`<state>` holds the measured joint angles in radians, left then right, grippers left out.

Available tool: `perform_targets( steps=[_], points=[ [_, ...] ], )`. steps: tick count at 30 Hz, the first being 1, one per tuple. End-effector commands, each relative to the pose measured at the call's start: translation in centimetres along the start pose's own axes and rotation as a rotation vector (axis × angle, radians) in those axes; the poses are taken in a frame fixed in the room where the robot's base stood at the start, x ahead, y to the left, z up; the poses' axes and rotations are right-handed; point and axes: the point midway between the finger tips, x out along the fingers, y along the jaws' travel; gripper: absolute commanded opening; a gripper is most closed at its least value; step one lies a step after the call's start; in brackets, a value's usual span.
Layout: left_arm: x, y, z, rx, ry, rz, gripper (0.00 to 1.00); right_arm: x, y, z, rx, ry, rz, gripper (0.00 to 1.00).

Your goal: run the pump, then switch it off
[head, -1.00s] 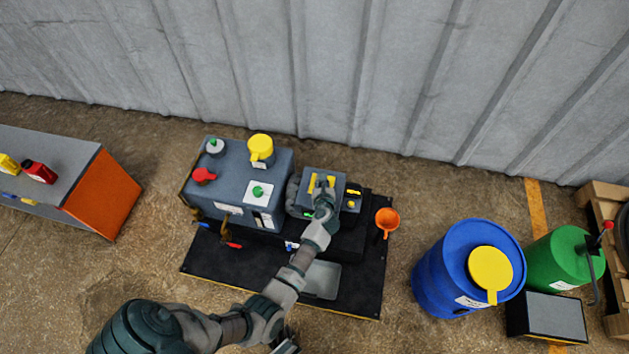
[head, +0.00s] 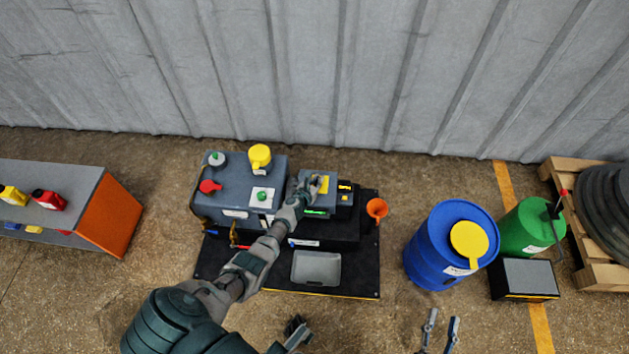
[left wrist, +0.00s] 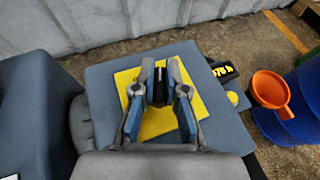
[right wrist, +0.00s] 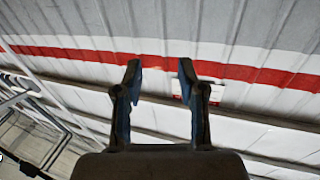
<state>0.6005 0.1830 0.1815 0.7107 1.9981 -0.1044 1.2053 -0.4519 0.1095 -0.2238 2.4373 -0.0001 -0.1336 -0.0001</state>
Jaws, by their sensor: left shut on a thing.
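The pump unit is a dark grey box with a smaller box (head: 322,177) at its right, on a black mat. A yellow plate (left wrist: 127,78) on the smaller box's top carries a black switch knob (left wrist: 160,88). My left gripper (head: 313,182) reaches down onto this plate. In the left wrist view its fingers (left wrist: 160,70) stand on both sides of the knob and are shut on it. Which way the knob is turned is not clear. A small display (left wrist: 222,71) shows yellow digits. My right gripper (head: 440,325) is open and empty; its wrist view shows it facing a striped wall (right wrist: 160,60).
The large grey box (head: 240,190) carries red, yellow and green-marked caps. An orange funnel (head: 376,209) and a grey tray (head: 316,268) are nearby. A blue drum (head: 440,260), green drum (head: 522,230) and pallet (head: 590,262) stand right. An orange-sided bench (head: 105,215) is left.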

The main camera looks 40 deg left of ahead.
Motion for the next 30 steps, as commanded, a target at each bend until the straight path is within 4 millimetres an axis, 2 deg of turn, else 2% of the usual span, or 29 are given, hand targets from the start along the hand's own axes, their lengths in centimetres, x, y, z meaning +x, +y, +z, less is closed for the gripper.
perform_targets(
  steps=[9,26,27,30],
  points=[
    [0.0,0.0,-0.4,0.051,0.006,-0.124,0.00,-0.2,0.2,1.1,-0.004,-0.079,0.004,0.40],
    [0.0,0.1,-0.5,0.065,0.007,-0.152,0.00,-0.1,0.2,1.4,-0.003,-0.093,0.005,0.40],
    [0.0,0.1,-0.5,0.065,0.007,-0.152,0.14,-0.1,0.2,1.4,-0.003,-0.093,0.005,0.40],
    [0.0,0.1,-0.5,0.065,0.007,-0.151,0.36,-0.1,0.2,1.4,-0.003,-0.093,0.005,0.40]
  ],
)
